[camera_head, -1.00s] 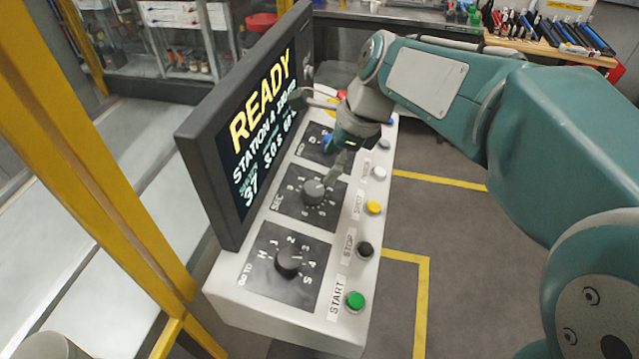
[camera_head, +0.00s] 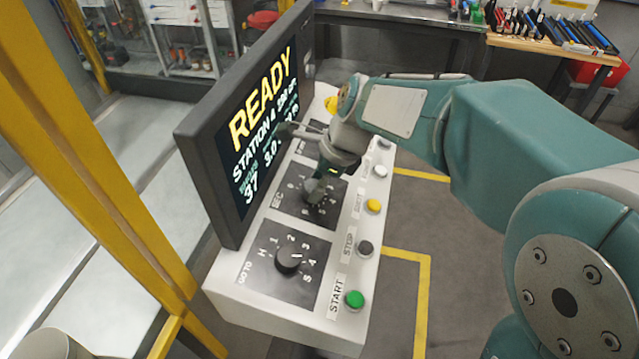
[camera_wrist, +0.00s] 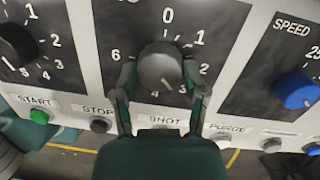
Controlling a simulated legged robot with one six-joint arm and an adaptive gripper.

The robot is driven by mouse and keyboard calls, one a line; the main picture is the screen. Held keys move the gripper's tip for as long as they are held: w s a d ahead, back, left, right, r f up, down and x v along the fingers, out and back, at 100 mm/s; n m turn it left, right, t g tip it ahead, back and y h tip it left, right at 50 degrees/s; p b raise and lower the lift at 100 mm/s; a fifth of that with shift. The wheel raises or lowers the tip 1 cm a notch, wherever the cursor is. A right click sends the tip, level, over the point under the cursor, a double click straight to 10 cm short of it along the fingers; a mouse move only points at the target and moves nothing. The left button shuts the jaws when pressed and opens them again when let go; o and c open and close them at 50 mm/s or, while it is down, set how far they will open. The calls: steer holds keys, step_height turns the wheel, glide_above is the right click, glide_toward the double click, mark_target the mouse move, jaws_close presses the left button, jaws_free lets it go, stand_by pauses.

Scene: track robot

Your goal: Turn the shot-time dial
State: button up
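The shot-time dial is the dark grey knob (camera_wrist: 160,68) marked SEC with numbers around it. In the wrist view it sits between the two fingers of my gripper (camera_wrist: 160,82), above the SHOT label. The fingers are spread, one on each side of the knob; a narrow gap seems to show on each side, though contact is hard to judge. In the head view my gripper (camera_head: 318,180) is over the SEC dial plate (camera_head: 288,200) and hides most of the knob.
The black GO TO dial (camera_head: 288,260) is nearer, and the blue SPEED dial (camera_wrist: 296,90) is on the other side. A row of buttons, including green START (camera_head: 355,299) and yellow SHOT (camera_head: 373,206), lines the panel edge. A READY screen (camera_head: 250,140) stands close beside my gripper.

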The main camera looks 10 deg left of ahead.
steer(key=shift+s+f+n, duration=0.15)
steer(key=shift+n, duration=0.15)
steer(key=n, duration=0.2)
steer(key=shift+n+g+h, duration=0.3)
steer(key=shift+n+g, duration=0.1)
steer(key=n, duration=0.5)
steer(key=shift+a+h, duration=0.1)
steer(key=shift+h, duration=0.2)
steer(key=n, duration=0.5)
steer(key=shift+h, duration=0.3)
steer(key=shift+n+h, duration=0.3)
steer(key=shift+n, duration=1.9)
steer(key=o, duration=1.2)
